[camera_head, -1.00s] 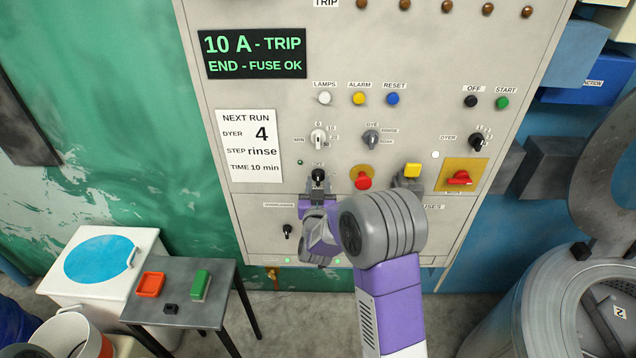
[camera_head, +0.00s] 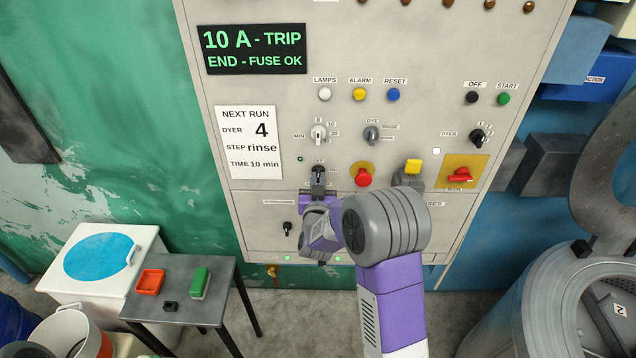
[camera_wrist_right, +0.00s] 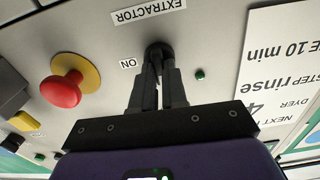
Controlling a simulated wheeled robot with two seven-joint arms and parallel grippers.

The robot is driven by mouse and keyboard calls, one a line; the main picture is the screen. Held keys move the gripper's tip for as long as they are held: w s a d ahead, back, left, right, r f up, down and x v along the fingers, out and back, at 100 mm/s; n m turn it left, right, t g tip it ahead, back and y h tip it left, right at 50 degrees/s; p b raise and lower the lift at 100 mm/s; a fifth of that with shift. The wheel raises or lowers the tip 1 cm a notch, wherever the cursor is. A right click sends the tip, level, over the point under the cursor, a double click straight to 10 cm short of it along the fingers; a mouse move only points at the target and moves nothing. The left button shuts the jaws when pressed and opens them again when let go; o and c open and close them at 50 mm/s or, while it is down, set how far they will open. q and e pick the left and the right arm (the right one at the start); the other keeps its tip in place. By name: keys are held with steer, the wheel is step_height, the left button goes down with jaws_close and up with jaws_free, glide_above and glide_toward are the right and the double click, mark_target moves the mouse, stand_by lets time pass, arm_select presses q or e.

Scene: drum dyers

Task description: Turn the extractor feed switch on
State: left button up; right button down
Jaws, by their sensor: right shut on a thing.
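In the right wrist view the picture is turned over; the fingers (camera_wrist_right: 157,78) are closed on the handle of the black switch (camera_wrist_right: 159,51). The ON label (camera_wrist_right: 128,63) and EXTRACTOR label (camera_wrist_right: 148,11) show beside it. The handle's exact direction is largely hidden by the fingers. My left gripper is out of view.
A lower black knob (camera_head: 287,228) is near my wrist. Dyer and dye knobs are above.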

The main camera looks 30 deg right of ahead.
steer(key=shift+s+d+f+m+b, duration=0.1)
steer(key=shift+f+m+b, duration=0.05)
steer(key=shift+m+b, duration=4.9)
steer(key=shift+d+f+m+b, duration=0.1)
steer(key=shift+m+b, duration=3.65)
steer(key=shift+b, duration=2.55)
steer(key=c, duration=1.2)
jaws_free()
steer(key=shift+o, duration=0.2)
steer(key=shift+s+a, duration=0.1)
steer(key=v, duration=0.7)
